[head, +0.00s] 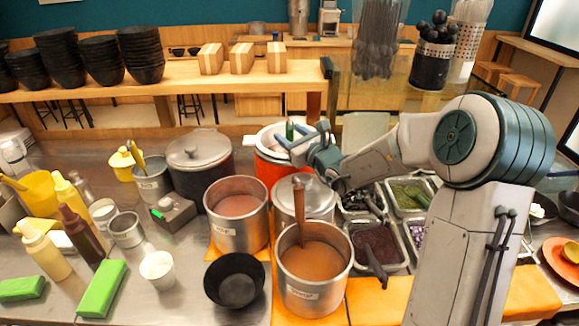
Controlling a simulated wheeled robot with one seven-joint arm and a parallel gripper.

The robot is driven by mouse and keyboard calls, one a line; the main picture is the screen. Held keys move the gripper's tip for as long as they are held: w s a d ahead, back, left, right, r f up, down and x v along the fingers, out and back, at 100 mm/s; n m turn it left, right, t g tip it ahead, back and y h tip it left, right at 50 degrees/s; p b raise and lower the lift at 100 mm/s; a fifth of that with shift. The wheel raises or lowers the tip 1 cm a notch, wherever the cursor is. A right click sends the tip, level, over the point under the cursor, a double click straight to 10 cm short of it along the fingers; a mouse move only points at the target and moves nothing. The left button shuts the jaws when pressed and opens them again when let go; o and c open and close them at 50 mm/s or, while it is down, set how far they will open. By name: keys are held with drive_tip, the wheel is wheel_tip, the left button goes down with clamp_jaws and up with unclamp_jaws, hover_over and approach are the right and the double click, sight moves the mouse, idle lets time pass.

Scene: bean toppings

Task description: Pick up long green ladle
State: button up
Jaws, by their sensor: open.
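A green upright piece (290,130), which looks like the top of the long green ladle's handle, stands above the orange pot (272,170) at the middle back of the counter. The ladle's lower part is hidden by the pot and my gripper. My gripper (303,137) reaches in from the right over the pot's rim. It is open, with its fingers close to the green piece. I cannot tell whether the green piece is between the fingers or behind them.
A lidded pot (304,198) and a soup pot (314,279) with a brown-handled ladle (299,207) stand in front. Another soup pot (236,214) is at the left, and a lidded grey pot (200,166) behind it. Topping trays (377,243) lie under my arm.

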drive_tip(key=shift+w+a, duration=0.2)
drive_tip(key=shift+w, duration=0.1)
clamp_jaws()
